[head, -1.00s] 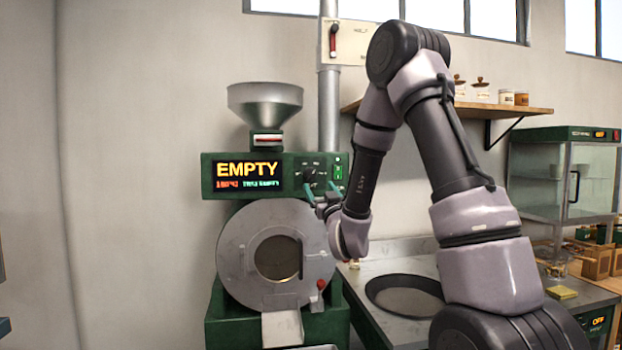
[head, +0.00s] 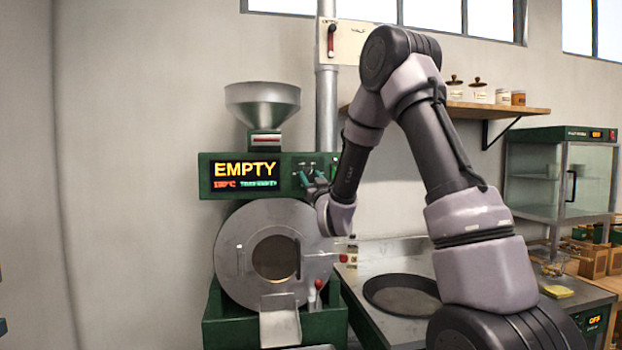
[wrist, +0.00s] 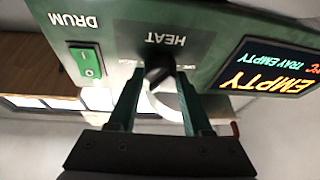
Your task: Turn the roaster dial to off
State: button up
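The green roaster (head: 205,177) stands against the wall, with an orange "EMPTY" display on its control panel. The black heat dial (wrist: 157,66) is on this panel, under the "HEAT" label, which appears upside down in the wrist view. My gripper (wrist: 159,78) is open, with its two green fingers apart on either side of the dial. A gap shows beside the knob, and I cannot tell whether either fingertip touches it. In the head view my gripper (head: 313,184) is at the panel's right end and partly covers the dial. The dial's exact setting is not readable.
A green drum switch (wrist: 87,62) sits beside the dial on the panel. The metal hopper (head: 262,100) is above the panel, and the round drum front (head: 235,245) is below it. A dark round pan (head: 400,296) lies on the counter to the right.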

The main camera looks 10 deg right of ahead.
grip_shut()
jog(key=shift+n, duration=0.5)
jog(key=n+y, duration=0.1)
jog(key=n, duration=0.2)
jog(key=n+g+y, duration=0.1)
jog(key=n+y, duration=0.1)
jog(key=n, duration=0.1)
jog(key=shift+d+r+n, duration=0.15)
jog(key=shift+d+n, duration=0.05)
jog(key=shift+n, duration=0.1)
jog(key=n+g+y, duration=0.1)
jog(key=n, duration=0.2)
jog(key=n+g, duration=0.2)
jog(key=n, duration=0.2)
jog(key=shift+r+n+y, duration=0.2)
jog(key=shift+n+y, duration=0.1)
jog(key=shift+y, duration=0.1)
jog(key=n+g, duration=0.2)
jog(key=n, duration=0.3)
jog(key=shift+r, duration=0.15)
jog(key=n+g+h, duration=0.1)
jog(key=n, duration=0.1)
jog(key=shift+a+n, duration=0.1)
jog(key=shift+n, duration=0.3)
jog(key=shift+n+g+h, duration=0.5)
jog(key=shift+n+h, duration=0.4)
jog(key=shift+n, duration=0.4)
